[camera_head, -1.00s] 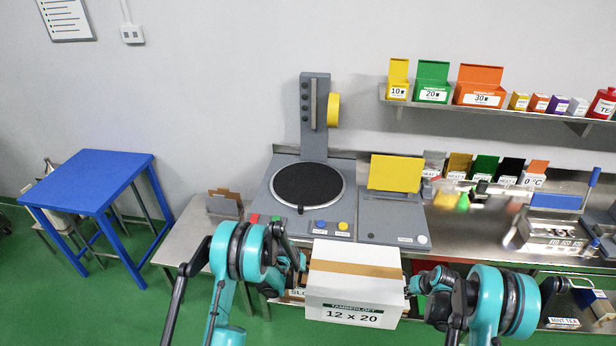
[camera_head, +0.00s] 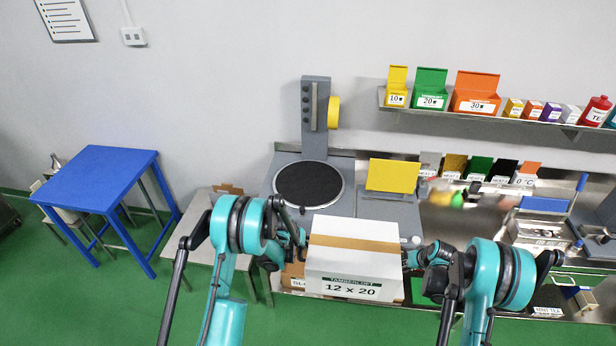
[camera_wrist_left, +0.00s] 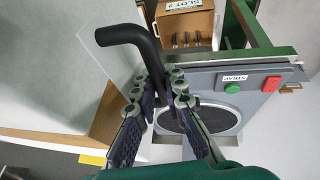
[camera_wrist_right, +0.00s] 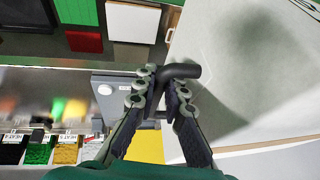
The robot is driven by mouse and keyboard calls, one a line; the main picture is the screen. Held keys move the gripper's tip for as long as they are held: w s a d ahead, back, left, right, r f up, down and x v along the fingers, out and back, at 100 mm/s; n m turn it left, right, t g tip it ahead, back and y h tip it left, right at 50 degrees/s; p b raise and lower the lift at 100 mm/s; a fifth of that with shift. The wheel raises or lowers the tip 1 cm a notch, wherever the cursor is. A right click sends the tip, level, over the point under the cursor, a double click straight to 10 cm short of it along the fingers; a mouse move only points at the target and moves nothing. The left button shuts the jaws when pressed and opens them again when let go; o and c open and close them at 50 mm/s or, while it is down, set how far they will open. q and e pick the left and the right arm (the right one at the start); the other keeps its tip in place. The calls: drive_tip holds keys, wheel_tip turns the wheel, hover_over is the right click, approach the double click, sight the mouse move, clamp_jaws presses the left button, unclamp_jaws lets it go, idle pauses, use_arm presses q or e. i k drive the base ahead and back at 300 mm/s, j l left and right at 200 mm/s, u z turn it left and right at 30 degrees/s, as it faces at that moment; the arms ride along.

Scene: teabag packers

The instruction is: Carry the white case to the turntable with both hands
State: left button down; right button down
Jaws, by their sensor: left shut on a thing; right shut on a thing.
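The white case (camera_head: 352,258), with a tan tape strip and the label "12 x 20", hangs level between my two grippers in the head view. My left gripper (camera_head: 290,242) is at its left side; the left wrist view shows its fingers (camera_wrist_left: 160,92) shut on a black handle (camera_wrist_left: 130,36) of the case. My right gripper (camera_head: 415,258) is at its right side; the right wrist view shows its fingers (camera_wrist_right: 162,85) shut on the other black handle (camera_wrist_right: 182,71). The turntable (camera_head: 308,184), a round black disc on a grey base, lies behind the case, bare and empty.
A grey column (camera_head: 315,115) with a yellow disc rises behind the turntable. A yellow panel (camera_head: 393,175) stands to its right. A blue table (camera_head: 98,180) is at left. A shelf (camera_head: 480,115) with coloured boxes hangs at right. Open green floor lies at front left.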

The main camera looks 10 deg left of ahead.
sight(309, 182)
drive_tip(key=i+j, duration=1.45)
drive_tip(key=i, duration=0.2)
